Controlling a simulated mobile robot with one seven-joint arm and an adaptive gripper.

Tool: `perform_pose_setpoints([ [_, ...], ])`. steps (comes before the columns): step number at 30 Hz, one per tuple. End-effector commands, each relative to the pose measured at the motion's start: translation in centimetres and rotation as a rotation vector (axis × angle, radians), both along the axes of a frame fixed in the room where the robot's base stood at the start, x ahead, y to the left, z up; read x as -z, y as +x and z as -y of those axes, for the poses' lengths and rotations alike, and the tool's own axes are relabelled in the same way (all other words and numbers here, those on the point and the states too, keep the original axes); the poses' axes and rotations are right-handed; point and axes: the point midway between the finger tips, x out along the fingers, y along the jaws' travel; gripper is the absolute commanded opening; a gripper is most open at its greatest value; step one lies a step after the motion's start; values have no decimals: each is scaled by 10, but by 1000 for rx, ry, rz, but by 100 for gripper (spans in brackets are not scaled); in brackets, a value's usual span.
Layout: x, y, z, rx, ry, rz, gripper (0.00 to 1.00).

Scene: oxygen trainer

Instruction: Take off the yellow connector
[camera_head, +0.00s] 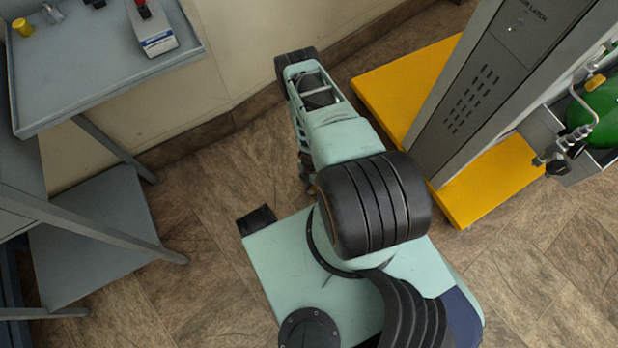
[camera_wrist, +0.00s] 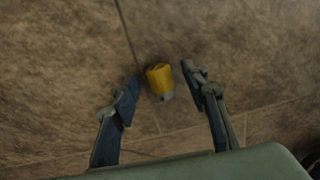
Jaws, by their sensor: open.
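A small yellow connector (camera_wrist: 159,80) with a grey end shows in the wrist view against the brown tiled floor. My gripper (camera_wrist: 161,76) is open, with one blue-grey finger on each side of the connector and a gap on both sides. I cannot tell whether the connector lies on the floor or is in the air. In the head view my gripper is mostly hidden by my arm. A yellow fitting (camera_head: 596,82) sits on the green cylinder's metal pipe at the right, and a yellow cylindrical piece (camera_head: 22,27) stands on the grey table at the upper left.
The grey table (camera_head: 105,95) with a lower shelf (camera_head: 95,235) stands at the left. A grey cabinet (camera_head: 470,95) on a yellow base (camera_head: 490,185) stands at the right, with a green cylinder (camera_head: 600,110) beside it.

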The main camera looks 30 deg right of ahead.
Motion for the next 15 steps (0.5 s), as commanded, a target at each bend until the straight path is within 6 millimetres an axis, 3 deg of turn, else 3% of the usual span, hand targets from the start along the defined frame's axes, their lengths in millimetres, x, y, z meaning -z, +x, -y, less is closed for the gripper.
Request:
perform_pose_setpoints([
  [9, 4, -2, 2, -1, 0, 1, 40],
  [15, 4, -2, 2, -1, 0, 1, 18],
])
